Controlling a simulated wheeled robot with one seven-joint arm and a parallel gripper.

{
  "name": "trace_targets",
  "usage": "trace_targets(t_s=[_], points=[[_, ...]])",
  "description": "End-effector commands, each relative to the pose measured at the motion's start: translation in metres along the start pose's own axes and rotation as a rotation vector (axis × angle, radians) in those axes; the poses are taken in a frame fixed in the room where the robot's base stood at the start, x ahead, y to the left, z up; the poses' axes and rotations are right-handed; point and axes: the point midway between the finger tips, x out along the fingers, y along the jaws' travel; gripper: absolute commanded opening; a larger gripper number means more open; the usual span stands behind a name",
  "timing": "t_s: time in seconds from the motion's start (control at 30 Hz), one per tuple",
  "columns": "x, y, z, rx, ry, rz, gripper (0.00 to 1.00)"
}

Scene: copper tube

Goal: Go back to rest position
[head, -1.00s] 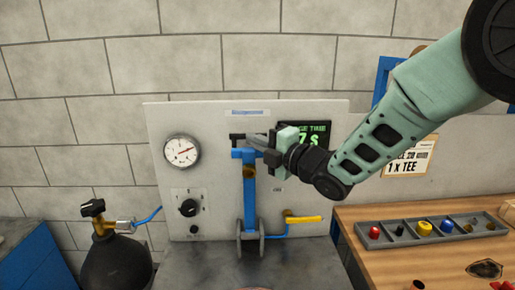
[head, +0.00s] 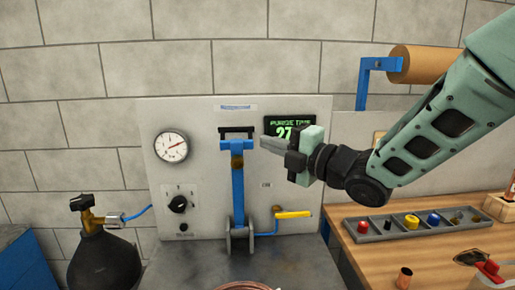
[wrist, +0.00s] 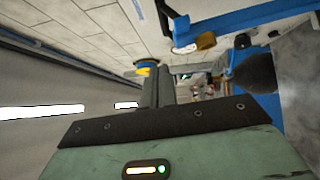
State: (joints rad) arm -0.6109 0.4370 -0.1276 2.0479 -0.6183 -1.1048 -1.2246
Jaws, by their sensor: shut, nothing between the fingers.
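My gripper (head: 272,147) is in front of the grey panel (head: 210,200), just right of the top of the blue lever stand (head: 238,185). A dark handle (head: 237,131) sits at the top of that stand, apart from my fingers. My fingers point left in the head view and are shut with nothing between them. In the wrist view, my shut fingers (wrist: 159,88) point away from the camera.
A gauge (head: 171,147), a knob (head: 178,204) and a yellow-handled valve (head: 292,214) are on or by the panel. A dark gas cylinder (head: 103,260) stands at left. At right, a wooden bench (head: 440,265) holds a tray (head: 375,239) of small coloured parts.

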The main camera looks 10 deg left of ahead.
Motion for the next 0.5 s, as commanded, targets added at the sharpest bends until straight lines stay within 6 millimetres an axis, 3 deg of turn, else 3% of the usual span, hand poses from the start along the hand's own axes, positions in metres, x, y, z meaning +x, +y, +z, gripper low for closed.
trace_targets(t_s=[0.27, 0.37, 0.5], points=[[-0.023, -0.002, 0.001, 0.038, -0.024, -0.029, 0.00], [-0.031, -0.012, 0.003, 0.160, -0.094, -0.110, 0.00], [-0.062, -0.042, -0.001, 0.461, -0.277, -0.304, 0.00]])
